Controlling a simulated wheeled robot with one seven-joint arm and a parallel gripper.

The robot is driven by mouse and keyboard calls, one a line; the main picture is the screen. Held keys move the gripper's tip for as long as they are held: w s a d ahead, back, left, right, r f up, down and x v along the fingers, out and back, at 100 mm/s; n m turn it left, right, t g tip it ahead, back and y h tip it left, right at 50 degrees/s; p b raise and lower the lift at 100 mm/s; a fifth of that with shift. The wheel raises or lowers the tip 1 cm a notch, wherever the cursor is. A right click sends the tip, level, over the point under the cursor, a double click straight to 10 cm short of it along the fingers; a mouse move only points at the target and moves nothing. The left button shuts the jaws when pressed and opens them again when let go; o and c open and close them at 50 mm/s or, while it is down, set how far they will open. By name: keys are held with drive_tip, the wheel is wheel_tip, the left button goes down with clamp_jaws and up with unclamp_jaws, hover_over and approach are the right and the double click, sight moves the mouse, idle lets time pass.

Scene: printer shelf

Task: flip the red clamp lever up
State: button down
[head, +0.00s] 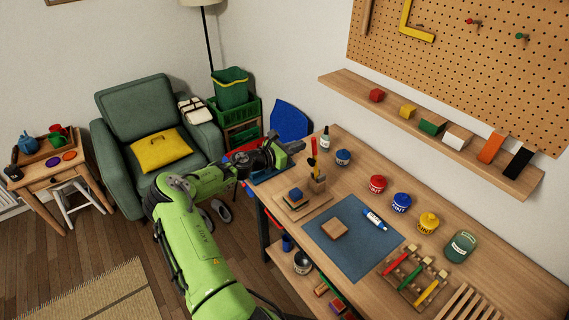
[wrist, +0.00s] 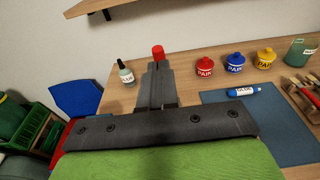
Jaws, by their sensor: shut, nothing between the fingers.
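The red clamp lever (head: 398,260) is the leftmost of three coloured levers on a wooden board (head: 390,284), right of the blue mat. It looks low and slanted across the board. The green lever (head: 411,276) and yellow lever (head: 430,292) lie beside it in the same direction. In the wrist view part of a red lever (wrist: 301,83) shows at the right edge. My gripper (head: 297,147) is shut and empty, above the far left end of the bench and well apart from the levers. It also shows in the wrist view (wrist: 157,74).
Red, blue and yellow paint pots (head: 428,222) and a green jar (head: 460,246) stand behind the board. A glue tube (head: 375,219) and wooden block (head: 334,229) lie on the mat (head: 352,258).

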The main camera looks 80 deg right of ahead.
drive_tip(key=s+d, duration=0.1)
drive_tip(key=s+d+r, duration=0.1)
drive_tip(key=shift+s+d+r, duration=0.15)
drive_tip(key=shift+d, duration=0.2)
drive_tip(key=shift+r, duration=0.2)
